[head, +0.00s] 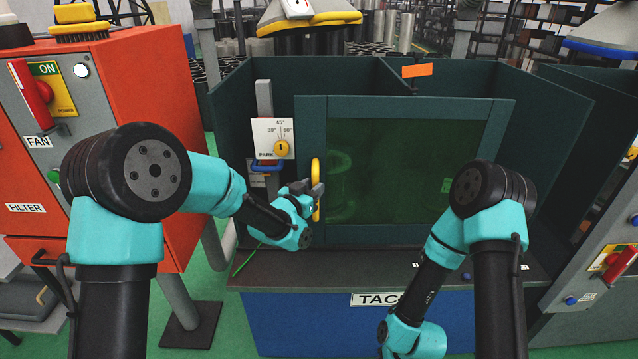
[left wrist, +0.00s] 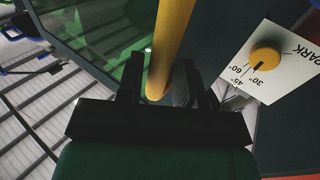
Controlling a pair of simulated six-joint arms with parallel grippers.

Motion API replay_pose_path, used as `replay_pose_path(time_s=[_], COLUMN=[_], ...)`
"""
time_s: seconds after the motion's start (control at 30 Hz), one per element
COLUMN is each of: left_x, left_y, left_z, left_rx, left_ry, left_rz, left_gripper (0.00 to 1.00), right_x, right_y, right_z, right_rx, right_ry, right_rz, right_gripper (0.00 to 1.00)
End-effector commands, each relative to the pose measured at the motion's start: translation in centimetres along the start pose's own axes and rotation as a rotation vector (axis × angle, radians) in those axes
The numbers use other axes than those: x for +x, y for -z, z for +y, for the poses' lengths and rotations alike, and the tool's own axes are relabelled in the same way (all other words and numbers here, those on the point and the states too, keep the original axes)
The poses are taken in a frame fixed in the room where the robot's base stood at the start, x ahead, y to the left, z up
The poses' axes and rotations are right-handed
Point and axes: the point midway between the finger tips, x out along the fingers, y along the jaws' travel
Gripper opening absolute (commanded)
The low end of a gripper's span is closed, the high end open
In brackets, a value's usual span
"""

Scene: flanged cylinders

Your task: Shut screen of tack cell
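The tack cell's screen (head: 405,160) is a green see-through pane in a dark teal frame, upright across the front of the cell above the bench. A yellow upright handle (head: 316,178) is on its left edge. My left gripper (head: 314,188) is at this handle. I cannot tell whether the screen's edges are fully seated. My right arm hangs low in front of the cell; its gripper is not in view.
A dial plate (head: 272,138) with a yellow knob and angle marks is left of the screen, above a blue hook. An orange fan and filter cabinet (head: 150,80) stands at left. The TACK bench ledge (head: 420,265) runs below. Another panel with a red switch (head: 618,262) is at right.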

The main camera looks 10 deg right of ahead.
Motion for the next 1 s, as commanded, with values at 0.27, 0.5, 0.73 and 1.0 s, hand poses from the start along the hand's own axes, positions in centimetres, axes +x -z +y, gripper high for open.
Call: replay_pose_path(time_s=[0.27,0.5,0.73,1.0], left_x=[3.1,3.5,3.4,3.4], left_y=[0.0,0.0,0.0,0.0], left_z=[0.0,0.0,0.0,0.0], left_rx=[0.0,0.0,0.0,0.0], left_ry=[0.0,0.0,0.0,0.0], left_rz=[0.0,0.0,0.0,0.0], left_gripper=[0.34,0.34,0.22,0.0], right_x=[0.0,0.0,0.0,0.0], right_y=[0.0,0.0,0.0,0.0], right_z=[0.0,0.0,0.0,0.0], right_rx=[0.0,0.0,0.0,0.0], right_ry=[0.0,0.0,0.0,0.0], right_rz=[0.0,0.0,0.0,0.0], right_gripper=[0.43,0.43,0.43,0.43])
